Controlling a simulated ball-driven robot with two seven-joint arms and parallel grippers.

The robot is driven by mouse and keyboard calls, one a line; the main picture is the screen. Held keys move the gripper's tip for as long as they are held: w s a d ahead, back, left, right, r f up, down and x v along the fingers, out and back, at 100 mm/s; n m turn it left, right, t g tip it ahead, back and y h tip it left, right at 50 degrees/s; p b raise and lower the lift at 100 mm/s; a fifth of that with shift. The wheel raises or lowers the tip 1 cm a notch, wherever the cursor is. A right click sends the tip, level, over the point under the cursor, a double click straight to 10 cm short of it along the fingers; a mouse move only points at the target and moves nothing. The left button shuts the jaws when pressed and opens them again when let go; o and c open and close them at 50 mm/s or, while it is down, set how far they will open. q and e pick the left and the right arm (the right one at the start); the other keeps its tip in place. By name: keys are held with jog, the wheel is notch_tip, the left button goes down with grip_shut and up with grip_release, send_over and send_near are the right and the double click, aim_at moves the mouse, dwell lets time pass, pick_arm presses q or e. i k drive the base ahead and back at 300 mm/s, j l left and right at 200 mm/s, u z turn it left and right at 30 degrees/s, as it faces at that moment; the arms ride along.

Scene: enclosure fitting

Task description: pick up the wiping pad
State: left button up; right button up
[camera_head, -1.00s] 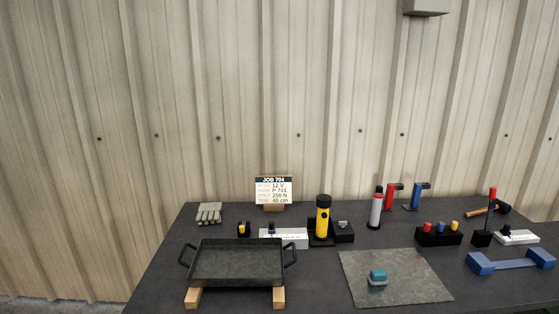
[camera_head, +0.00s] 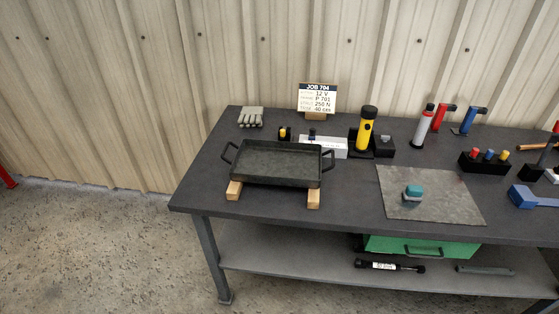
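The wiping pad looks to be the small teal block with a grey lower part (camera_head: 413,193). It lies on a grey, rough-looking mat (camera_head: 450,203) on the right half of the dark workbench (camera_head: 290,209). Nothing touches it from above, and it stands clear of other objects. Neither of my grippers shows in the head view.
A black tray with two handles (camera_head: 275,163) rests on wooden blocks (camera_head: 234,190) left of the mat. Behind stand a yellow flashlight (camera_head: 366,128), a job sign (camera_head: 317,97) and a grey canister (camera_head: 422,127). A green case (camera_head: 420,246) sits on the lower shelf.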

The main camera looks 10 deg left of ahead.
aim_at(412, 193)
jog(key=u, duration=11.25)
